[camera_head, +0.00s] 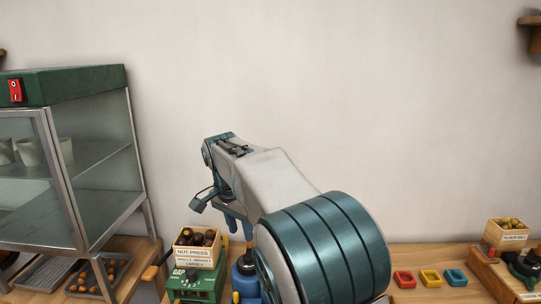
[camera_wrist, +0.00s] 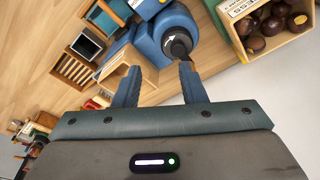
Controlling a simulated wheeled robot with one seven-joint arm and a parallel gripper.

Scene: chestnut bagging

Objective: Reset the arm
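My arm reaches forward and down over the workbench in the head view. My gripper's blue fingers (camera_wrist: 160,68) stand apart with nothing between them in the wrist view, so it is open. In the head view my gripper (camera_head: 236,224) is partly hidden behind my own arm, just right of the nut box. Beyond the fingertips is a blue machine (camera_wrist: 172,24) with a black knob. It also shows low in the head view (camera_head: 246,283), partly covered by my arm. I cannot tell whether the fingers touch it.
A nut box (camera_head: 196,255) labelled "NUT PRESS" sits on a green machine (camera_head: 192,287). A glass cabinet (camera_head: 134,203) stands left. Red (camera_head: 404,279), yellow (camera_head: 430,278) and blue (camera_head: 455,277) trays lie right. Another nut box (camera_head: 506,236) is far right.

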